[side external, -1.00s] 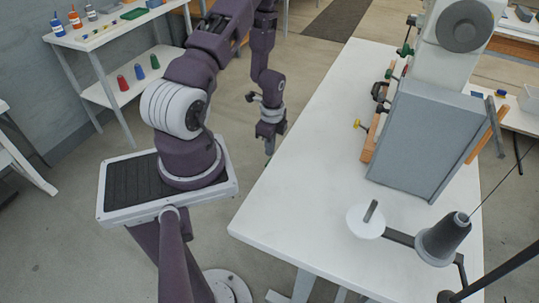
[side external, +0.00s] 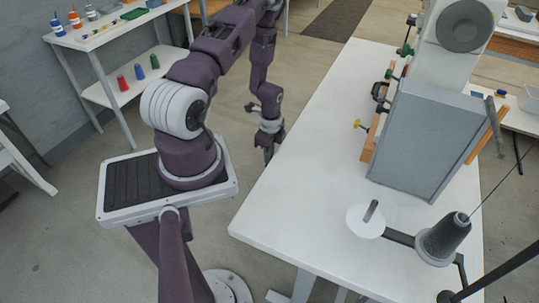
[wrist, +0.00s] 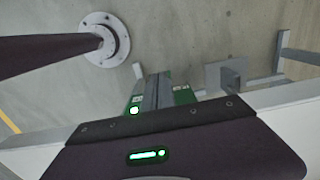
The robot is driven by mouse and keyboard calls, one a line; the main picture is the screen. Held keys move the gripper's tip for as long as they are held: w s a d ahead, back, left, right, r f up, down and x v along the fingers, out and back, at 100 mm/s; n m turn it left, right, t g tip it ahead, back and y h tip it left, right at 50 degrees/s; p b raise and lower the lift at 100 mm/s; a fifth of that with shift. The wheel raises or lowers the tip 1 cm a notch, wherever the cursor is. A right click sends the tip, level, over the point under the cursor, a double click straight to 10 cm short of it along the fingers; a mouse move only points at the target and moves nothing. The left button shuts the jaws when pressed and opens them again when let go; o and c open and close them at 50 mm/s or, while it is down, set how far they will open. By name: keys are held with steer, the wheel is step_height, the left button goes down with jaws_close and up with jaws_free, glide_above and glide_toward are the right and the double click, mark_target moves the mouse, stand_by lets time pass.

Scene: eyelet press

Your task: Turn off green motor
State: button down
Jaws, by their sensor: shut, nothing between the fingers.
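In the side external view my gripper (side external: 268,157) points down over open floor, left of the white table's near-left edge. It is shut and empty, apart from the table and the press. The wrist view shows green parts (wrist: 183,95) with white labels and a bright green-white lit spot, either side of dark grey strips. These may be the green motor, but I cannot tell for sure. The dark panel in front hides their lower part. No motor is plainly visible in the side view; the space under the tabletop is mostly hidden.
A shelf (side external: 100,35) with bottles stands at the back left.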

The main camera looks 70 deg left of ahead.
steer(key=shift+s+a+f, duration=0.3)
steer(key=shift+f, duration=0.4)
steer(key=shift+s+a+f, duration=0.2)
steer(key=shift+a+f, duration=0.05)
steer(key=shift+f, duration=0.4)
steer(key=shift+s+a+f, duration=0.2)
steer(key=shift+f, duration=0.4)
steer(key=shift+f, duration=0.1)
steer(key=s+a+r, duration=0.2)
steer(key=r, duration=0.4)
steer(key=s+a+r, duration=0.2)
steer(key=r, duration=0.4)
steer(key=shift+s+a+r, duration=0.2)
steer(key=shift+r, duration=0.15)
